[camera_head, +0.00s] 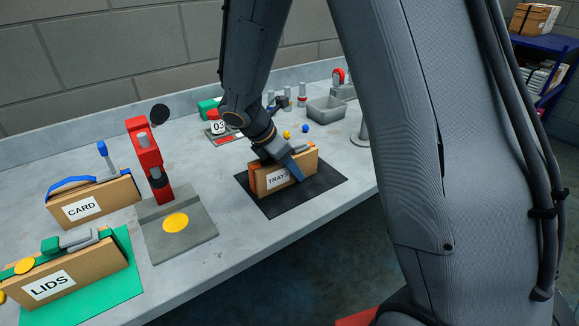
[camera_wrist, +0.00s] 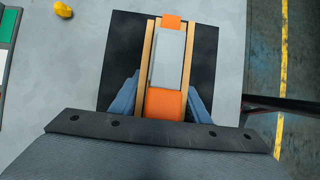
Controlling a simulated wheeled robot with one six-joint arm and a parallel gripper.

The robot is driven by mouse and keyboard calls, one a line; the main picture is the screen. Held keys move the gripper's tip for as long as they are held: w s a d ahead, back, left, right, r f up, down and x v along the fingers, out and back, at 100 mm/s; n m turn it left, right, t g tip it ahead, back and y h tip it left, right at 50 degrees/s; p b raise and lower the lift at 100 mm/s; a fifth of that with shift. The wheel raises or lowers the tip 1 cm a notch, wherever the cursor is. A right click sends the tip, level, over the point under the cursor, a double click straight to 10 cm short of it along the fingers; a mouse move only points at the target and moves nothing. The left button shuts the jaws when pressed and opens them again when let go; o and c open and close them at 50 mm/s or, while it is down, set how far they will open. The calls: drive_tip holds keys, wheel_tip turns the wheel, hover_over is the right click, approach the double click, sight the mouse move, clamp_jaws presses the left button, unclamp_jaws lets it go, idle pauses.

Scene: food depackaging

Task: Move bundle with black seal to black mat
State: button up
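A tan bundle labelled TRAYS (camera_head: 272,181) stands upright on the black mat (camera_head: 330,181), with an orange end piece. In the wrist view the bundle (camera_wrist: 168,55) shows two tan boards around a grey block and orange parts, over the black mat (camera_wrist: 120,50). My gripper (camera_head: 284,164) is over this bundle. In the wrist view its blue fingers (camera_wrist: 163,86) lie against the outer sides of both boards. No black seal shows on this bundle; part of it is hidden by my gripper.
A CARD bundle (camera_head: 110,200) with a blue strap and a LIDS bundle (camera_head: 80,275) on a green mat (camera_head: 125,285) stand left. A red press (camera_head: 146,150) with a grey base (camera_head: 190,246) stands between. A grey bin (camera_head: 326,108) and small items sit behind.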

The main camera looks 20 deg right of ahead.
sight(271, 160)
drive_tip(key=o, duration=0.4)
drive_tip(key=shift+o, duration=0.2)
drive_tip(key=b+v, duration=0.2)
drive_tip(key=v, duration=1)
drive_tip(key=shift+d+b, duration=0.1)
drive_tip(key=shift+b, duration=0.2)
drive_tip(key=shift+r, duration=0.15)
